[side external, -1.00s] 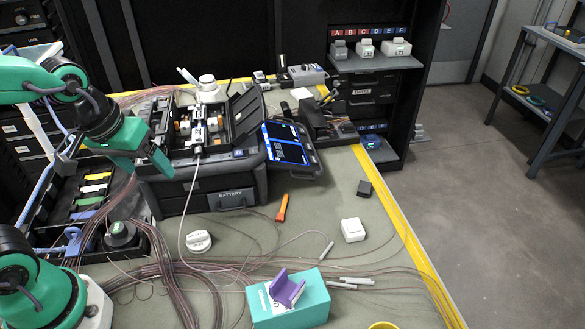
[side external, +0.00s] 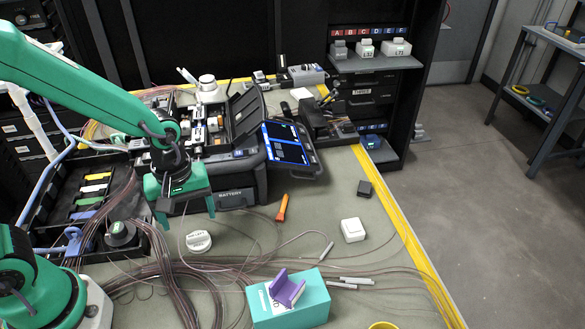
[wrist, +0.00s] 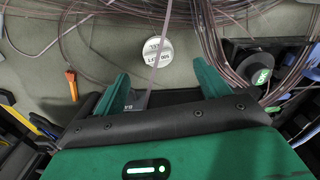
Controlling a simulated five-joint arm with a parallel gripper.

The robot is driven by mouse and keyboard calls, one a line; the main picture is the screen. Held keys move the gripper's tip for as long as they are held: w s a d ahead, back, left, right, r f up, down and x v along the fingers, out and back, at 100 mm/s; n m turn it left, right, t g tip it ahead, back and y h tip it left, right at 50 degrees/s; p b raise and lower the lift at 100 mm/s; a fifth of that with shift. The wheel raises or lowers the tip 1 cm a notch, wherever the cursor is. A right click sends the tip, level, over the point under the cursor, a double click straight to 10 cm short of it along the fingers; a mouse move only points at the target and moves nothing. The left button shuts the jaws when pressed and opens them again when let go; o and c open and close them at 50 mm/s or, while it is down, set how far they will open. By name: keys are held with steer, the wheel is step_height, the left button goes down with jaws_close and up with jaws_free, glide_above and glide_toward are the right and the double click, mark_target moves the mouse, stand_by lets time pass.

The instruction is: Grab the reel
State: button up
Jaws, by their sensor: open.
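A white round reel (side external: 198,241) with printed text on top lies flat on the bench mat. In the wrist view the reel (wrist: 158,50) shows whole, a little beyond my fingertips and between their lines. My gripper (side external: 186,217) is open and empty, pointing down in front of the splicer, above and slightly left of the reel in the side view. Its two green fingers (wrist: 161,85) are apart in the wrist view and do not touch the reel.
A black round spool with a green label (side external: 121,235) sits in the tray at left. The splicer (side external: 235,195) stands behind my gripper. An orange tool (side external: 282,207), a white box (side external: 352,230) and a teal box with a purple holder (side external: 300,308) lie right. Fiber bundles run across the front.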

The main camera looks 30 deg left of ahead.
mark_target(196, 235)
steer(key=shift+f, duration=1.3)
steer(key=shift+f, duration=0.2)
steer(key=shift+w+f, duration=0.2)
steer(key=shift+f, duration=2.2)
steer(key=c, duration=1.1)
